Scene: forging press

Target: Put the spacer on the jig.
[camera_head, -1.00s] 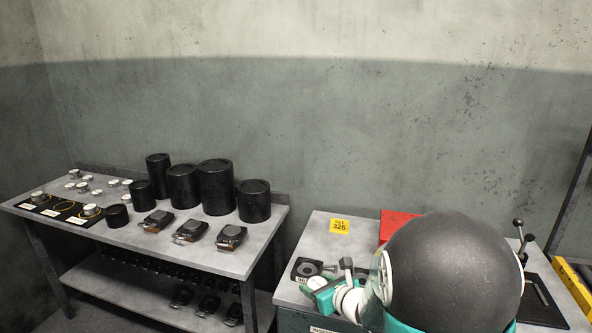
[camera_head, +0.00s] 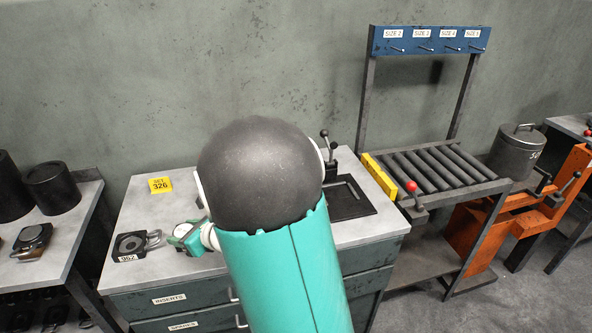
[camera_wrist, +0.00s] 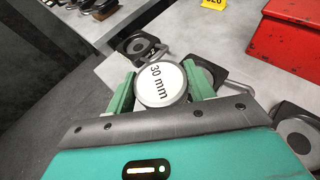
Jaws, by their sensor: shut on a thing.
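The spacer (camera_wrist: 161,84) is a pale round disc marked "30 mm". In the wrist view my gripper (camera_wrist: 160,90) is shut on it, with one green finger on each side, above the grey bench top. A black block (camera_wrist: 136,46) with a round grey centre and a metal handle lies just beyond it. A second block (camera_wrist: 205,76) is partly hidden behind the right finger, and a third (camera_wrist: 298,132) is at the right edge. In the head view my gripper (camera_head: 187,236) shows partly behind my arm, right of a black block (camera_head: 130,246) labelled "962". I cannot tell which is the jig.
A red box (camera_wrist: 290,38) stands on the bench right of the gripper. A black lever fixture (camera_head: 348,198) is at the bench's right. A roller rack (camera_head: 430,168) stands further right.

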